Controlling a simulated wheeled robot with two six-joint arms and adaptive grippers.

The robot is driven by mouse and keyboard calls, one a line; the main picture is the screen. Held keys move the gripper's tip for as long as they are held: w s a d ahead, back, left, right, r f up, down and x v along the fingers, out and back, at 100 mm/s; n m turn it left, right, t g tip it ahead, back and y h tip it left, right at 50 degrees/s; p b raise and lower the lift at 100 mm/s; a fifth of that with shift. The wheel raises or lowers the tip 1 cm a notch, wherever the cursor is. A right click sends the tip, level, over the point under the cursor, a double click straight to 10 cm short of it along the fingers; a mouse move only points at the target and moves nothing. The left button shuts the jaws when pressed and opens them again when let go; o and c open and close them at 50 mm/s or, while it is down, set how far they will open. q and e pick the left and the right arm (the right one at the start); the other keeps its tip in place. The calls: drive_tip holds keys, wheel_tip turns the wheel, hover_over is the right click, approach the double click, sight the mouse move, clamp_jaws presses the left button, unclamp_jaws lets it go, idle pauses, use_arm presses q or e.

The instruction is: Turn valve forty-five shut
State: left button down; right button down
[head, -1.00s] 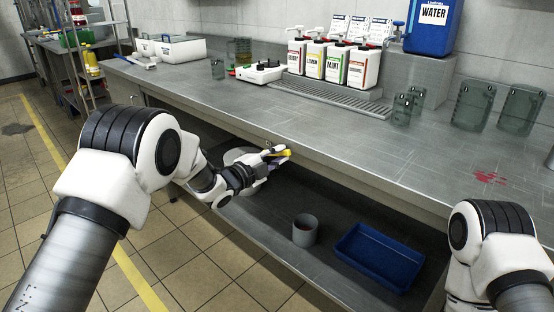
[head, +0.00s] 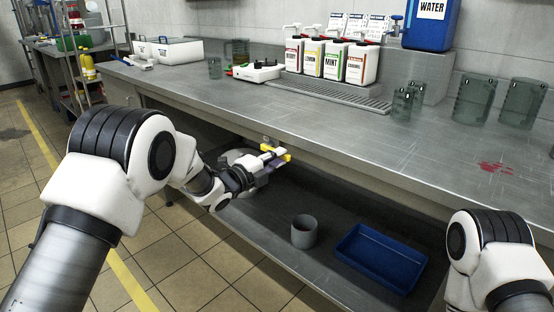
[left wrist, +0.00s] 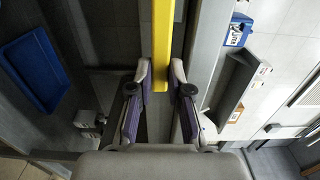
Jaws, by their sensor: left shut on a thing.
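A yellow valve handle (head: 285,156) shows under the front edge of the counter in the head view. It is a straight bar, seen close up in the left wrist view (left wrist: 162,40). My left gripper (head: 277,158) is at this handle, shut on it, with a finger on each side of the bar in the left wrist view (left wrist: 160,78). The valve body is mostly hidden by the gripper and the counter edge, and I see no number on it. My right gripper is out of view.
The steel counter's front edge (head: 350,178) runs just above the left gripper. On the shelf below stand a grey cup (head: 304,232) and a blue tray (head: 380,258). Syrup bottles (head: 328,62), a blue water container (head: 432,24) and clear jugs (head: 474,99) stand on top.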

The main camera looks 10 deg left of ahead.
use_arm(q)
drive_tip(key=shift+f, duration=0.1)
drive_tip(key=c, duration=1.1)
unclamp_jaws()
drive_tip(key=v, duration=1.2)
